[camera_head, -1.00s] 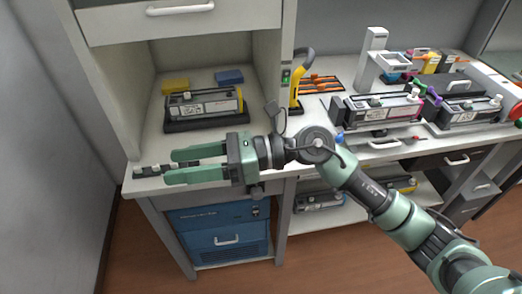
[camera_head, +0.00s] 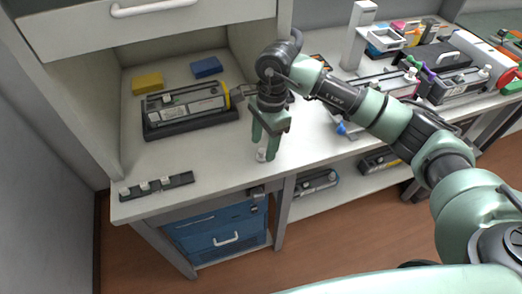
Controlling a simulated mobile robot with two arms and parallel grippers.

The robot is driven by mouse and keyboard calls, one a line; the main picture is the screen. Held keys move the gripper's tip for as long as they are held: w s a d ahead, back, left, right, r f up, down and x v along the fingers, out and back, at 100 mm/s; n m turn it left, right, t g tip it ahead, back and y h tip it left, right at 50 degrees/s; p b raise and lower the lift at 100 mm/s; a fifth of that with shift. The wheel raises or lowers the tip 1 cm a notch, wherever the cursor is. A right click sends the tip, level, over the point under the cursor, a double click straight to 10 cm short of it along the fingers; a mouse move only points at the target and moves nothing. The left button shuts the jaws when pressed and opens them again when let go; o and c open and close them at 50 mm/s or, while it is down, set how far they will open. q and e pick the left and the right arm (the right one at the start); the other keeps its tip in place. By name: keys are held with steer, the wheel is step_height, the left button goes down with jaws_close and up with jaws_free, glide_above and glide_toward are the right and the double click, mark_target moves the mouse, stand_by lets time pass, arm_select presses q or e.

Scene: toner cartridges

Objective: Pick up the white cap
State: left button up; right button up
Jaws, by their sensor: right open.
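My right gripper (camera_head: 265,147) points down at the front right of the left counter, with its fingers open. A small white cap (camera_head: 261,155) stands on the counter at its fingertips. The fingers partly hide this cap, and I cannot tell whether they touch it. Several more white caps (camera_head: 144,186) sit on a dark strip (camera_head: 180,180) at the counter's front left. Another white cap (camera_head: 167,98) is on top of the toner cartridge (camera_head: 186,107) behind. My left gripper is not in view.
The cartridge lies in a black tray (camera_head: 165,131) on the counter (camera_head: 215,160). A yellow block (camera_head: 147,82) and a blue block (camera_head: 206,67) lie behind it. More cartridges (camera_head: 453,85) stand at the right. The counter between strip and gripper is clear.

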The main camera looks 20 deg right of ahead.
mark_target(262, 150)
steer(key=shift+w+a+f+p, duration=0.1)
steer(key=shift+a+f+p, duration=0.05)
steer(key=shift+f, duration=0.5)
steer(key=shift+a+f+p, duration=0.1)
steer(key=shift+f+p, duration=0.05)
steer(key=shift+f, duration=0.85)
steer(key=c, duration=1)
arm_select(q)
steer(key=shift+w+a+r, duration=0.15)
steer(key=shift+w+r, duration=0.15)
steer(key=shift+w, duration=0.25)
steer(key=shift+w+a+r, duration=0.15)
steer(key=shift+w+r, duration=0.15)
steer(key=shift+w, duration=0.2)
arm_select(e)
jaws_close()
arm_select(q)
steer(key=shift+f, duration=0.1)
arm_select(e)
steer(key=shift+r, duration=0.15)
